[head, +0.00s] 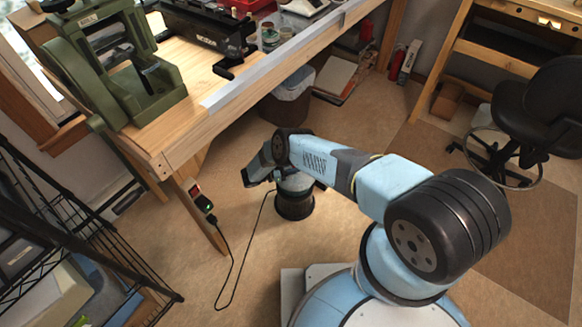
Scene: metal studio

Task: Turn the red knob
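A small red part (196,190), which looks like the red knob, sits on a dark box fixed to the front leg of the wooden workbench (176,142). Its exact shape and turn are too small to tell. Just below it is a black part with a green light (206,204), with a black cable running from it. My arm reaches left from the lower right, and my gripper (257,180) appears at its far end, to the right of the red part and apart from it. The fingers are too small and partly hidden, so their opening cannot be told.
The black cable (232,270) hangs to the floor between the bench leg and my arm. A black wire rack (75,235) stands at lower left. A green machine (125,70) is on the bench; a black stool (520,120) is at right. Floor left of my base is open.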

